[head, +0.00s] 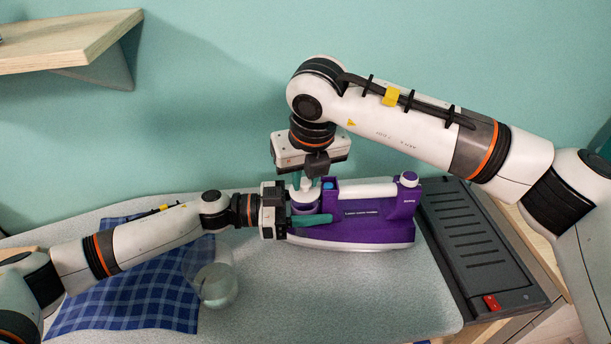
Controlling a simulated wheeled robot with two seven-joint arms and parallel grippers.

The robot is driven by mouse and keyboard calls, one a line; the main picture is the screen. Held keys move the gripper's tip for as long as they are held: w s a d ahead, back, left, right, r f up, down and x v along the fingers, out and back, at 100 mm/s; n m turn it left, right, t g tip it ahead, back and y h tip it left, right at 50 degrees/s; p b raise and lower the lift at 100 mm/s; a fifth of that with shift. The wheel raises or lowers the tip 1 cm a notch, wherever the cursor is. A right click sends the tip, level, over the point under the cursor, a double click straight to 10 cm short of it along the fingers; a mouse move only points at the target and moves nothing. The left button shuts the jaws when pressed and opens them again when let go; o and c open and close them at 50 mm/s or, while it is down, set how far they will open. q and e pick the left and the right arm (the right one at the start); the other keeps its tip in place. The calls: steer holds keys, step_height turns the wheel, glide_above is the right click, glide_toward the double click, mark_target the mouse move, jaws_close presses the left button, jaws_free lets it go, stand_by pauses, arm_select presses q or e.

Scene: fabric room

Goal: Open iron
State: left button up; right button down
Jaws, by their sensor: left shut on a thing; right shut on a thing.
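The purple and white iron (378,229) stands on the grey ironing surface, its long side facing me. My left gripper (312,216) reaches in from the left and is shut on the iron's left end, with a teal finger along its near side. My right gripper (311,186) comes down from above and is shut on a small white cap (306,184) at the top of that end. The two grippers are close together. The fingers partly hide the cap, so I cannot tell whether it is seated or lifted.
A clear round vessel (217,287) stands at the near left, beside a blue checked cloth (135,300). A dark ribbed iron rest (477,240) with a red switch lies to the right. A wooden shelf (65,42) is at upper left. The front middle of the ironing surface (330,305) is clear.

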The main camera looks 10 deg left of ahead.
mark_target(303, 177)
steer(key=shift+r, duration=1.85)
arm_select(q)
steer(key=o, duration=1.4)
steer(key=shift+o, duration=0.2)
steer(key=shift+a, duration=0.1)
